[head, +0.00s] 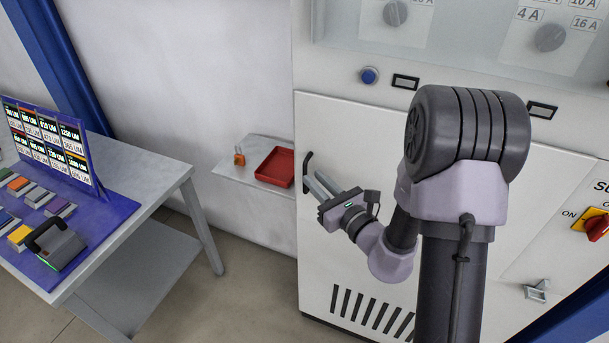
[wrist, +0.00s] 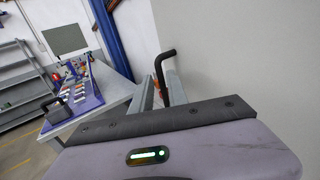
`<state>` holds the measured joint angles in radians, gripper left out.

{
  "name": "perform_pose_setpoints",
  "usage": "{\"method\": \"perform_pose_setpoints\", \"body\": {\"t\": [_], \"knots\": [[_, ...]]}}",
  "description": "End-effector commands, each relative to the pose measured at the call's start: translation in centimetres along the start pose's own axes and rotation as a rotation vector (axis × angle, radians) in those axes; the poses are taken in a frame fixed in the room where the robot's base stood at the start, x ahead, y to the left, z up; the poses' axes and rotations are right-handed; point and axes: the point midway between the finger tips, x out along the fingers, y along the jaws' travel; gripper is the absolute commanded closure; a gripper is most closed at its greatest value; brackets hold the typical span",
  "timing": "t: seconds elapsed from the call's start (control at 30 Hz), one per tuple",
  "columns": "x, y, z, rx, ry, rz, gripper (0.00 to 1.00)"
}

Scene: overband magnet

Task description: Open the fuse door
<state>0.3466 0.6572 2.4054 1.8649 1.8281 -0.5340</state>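The fuse door is the white cabinet panel (head: 400,130) with a black bar handle (head: 307,168) at its left edge. The door looks flush with the cabinet. My gripper (head: 317,185) is at the handle, coming from the right and below. In the wrist view, the black handle (wrist: 162,70) stands between the two grey fingers (wrist: 163,90) of my gripper. The fingers are apart, with gaps beside the handle. Whether either finger touches it cannot be told.
A small wall shelf (head: 235,172) with a red tray (head: 275,166) and a small orange item (head: 239,157) is just left of the handle. A grey table (head: 160,200) with a blue board stands further left. A red rotary switch (head: 597,226) is at the right.

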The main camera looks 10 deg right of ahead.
Motion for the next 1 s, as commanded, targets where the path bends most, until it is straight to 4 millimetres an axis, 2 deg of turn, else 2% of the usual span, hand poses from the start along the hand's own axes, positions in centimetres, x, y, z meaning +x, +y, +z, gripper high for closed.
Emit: {"method": "perform_pose_setpoints", "body": {"t": [0.1,0.3,0.63,0.73,0.77,1.0], "knots": [[2.5,0.1,0.1,-0.001,-0.001,0.003,0.80],[4.9,0.0,0.0,0.000,0.001,0.000,0.80],[5.4,0.0,0.0,-0.001,0.001,0.000,0.80],[5.4,0.0,0.0,-0.001,0.001,0.000,0.98],[5.4,0.0,0.0,-0.001,0.001,0.000,1.00],[5.4,0.0,0.0,-0.001,0.001,0.000,1.00]]}}
